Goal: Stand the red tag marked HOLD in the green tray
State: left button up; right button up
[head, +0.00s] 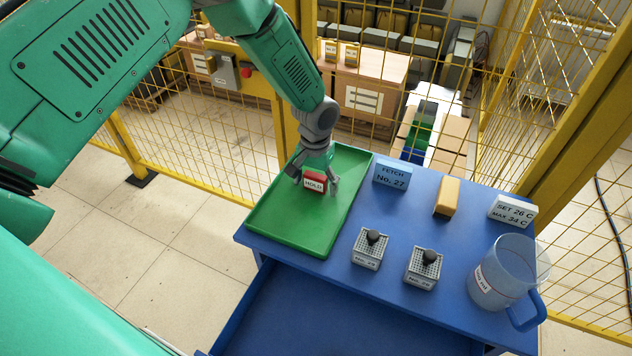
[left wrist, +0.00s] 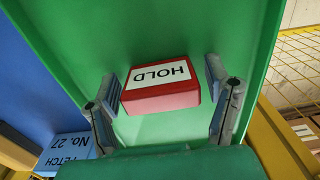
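My left gripper (head: 316,186) reaches down into the tray from above. Its two fingers (left wrist: 163,88) are spread on either side of the tag, with a narrow gap showing at each side. My right gripper is not in view.
On the blue table (head: 330,276), right of the tray, are a blue FETCH No. 27 sign (head: 392,175), a yellow-brown block (head: 447,197), a white temperature sign (head: 512,211), two racks (head: 369,250) with black knobs and a clear jug (head: 497,275). Yellow mesh fencing stands behind.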

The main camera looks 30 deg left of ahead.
aim_at(316, 175)
pick_arm(q)
notch_tip(316, 175, up, 12)
jog(key=shift+r, duration=0.15)
dwell(0.4)
dwell(0.3)
